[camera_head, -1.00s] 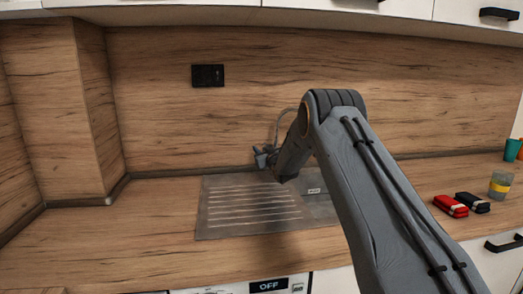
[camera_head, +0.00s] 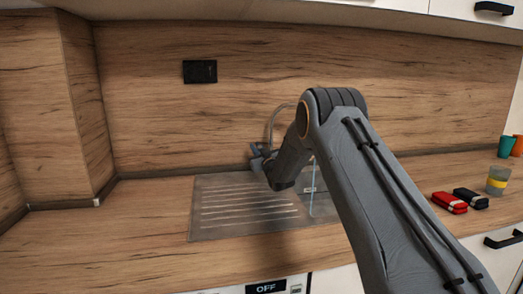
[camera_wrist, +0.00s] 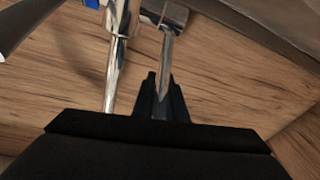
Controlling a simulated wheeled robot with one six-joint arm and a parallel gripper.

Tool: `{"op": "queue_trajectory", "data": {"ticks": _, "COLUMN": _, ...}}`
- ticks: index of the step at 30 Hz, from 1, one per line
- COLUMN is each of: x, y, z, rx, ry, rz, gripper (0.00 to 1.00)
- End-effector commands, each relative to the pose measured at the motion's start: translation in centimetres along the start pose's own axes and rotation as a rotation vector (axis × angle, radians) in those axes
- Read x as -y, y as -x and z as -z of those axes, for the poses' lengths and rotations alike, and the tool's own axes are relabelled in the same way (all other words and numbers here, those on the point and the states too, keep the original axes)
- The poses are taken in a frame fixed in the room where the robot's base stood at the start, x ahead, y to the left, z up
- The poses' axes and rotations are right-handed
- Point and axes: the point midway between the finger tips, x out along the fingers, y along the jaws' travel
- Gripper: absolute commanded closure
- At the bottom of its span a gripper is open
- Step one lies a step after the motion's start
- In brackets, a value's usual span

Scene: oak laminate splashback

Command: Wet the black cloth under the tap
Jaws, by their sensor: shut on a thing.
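The black cloth (camera_head: 471,199) lies folded on the counter at the right. The chrome tap (camera_head: 271,128) stands behind the sink (camera_head: 225,229), partly hidden by my arm. A thin, pale stream of water (camera_head: 312,195) falls into the basin. My gripper (camera_wrist: 160,82) is at the tap, away from the cloth. In the wrist view its dark fingers are shut on the slim chrome tap lever (camera_wrist: 167,55). Chrome tap parts with a blue mark also show there. In the head view my arm hides much of the basin.
A folded red cloth (camera_head: 449,203) lies just left of the black one. A clear cup with a yellow band (camera_head: 497,181), a teal cup (camera_head: 506,146) and an orange cup (camera_head: 517,146) stand farther right. The counter left of the drainer is clear. A wooden splashback rises behind.

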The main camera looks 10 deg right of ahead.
Motion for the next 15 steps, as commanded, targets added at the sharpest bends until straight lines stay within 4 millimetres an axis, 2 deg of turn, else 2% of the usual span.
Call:
{"op": "queue_trajectory", "data": {"ticks": 3, "x": 0.02, "y": -0.01, "z": 0.04, "rx": 0.0, "ry": 0.0, "rz": 0.0, "gripper": 1.0}}
{"op": "queue_trajectory", "data": {"ticks": 4, "x": 0.02, "y": -0.01, "z": 0.04, "rx": 0.0, "ry": 0.0, "rz": 0.0, "gripper": 0.83}}
{"op": "queue_trajectory", "data": {"ticks": 6, "x": 0.01, "y": -0.01, "z": 0.03, "rx": 0.0, "ry": 0.0, "rz": 0.0, "gripper": 0.71}}
{"op": "queue_trajectory", "data": {"ticks": 15, "x": -0.14, "y": 0.0, "z": 0.04, "rx": 0.001, "ry": 0.0, "rz": -0.001, "gripper": 0.69}}
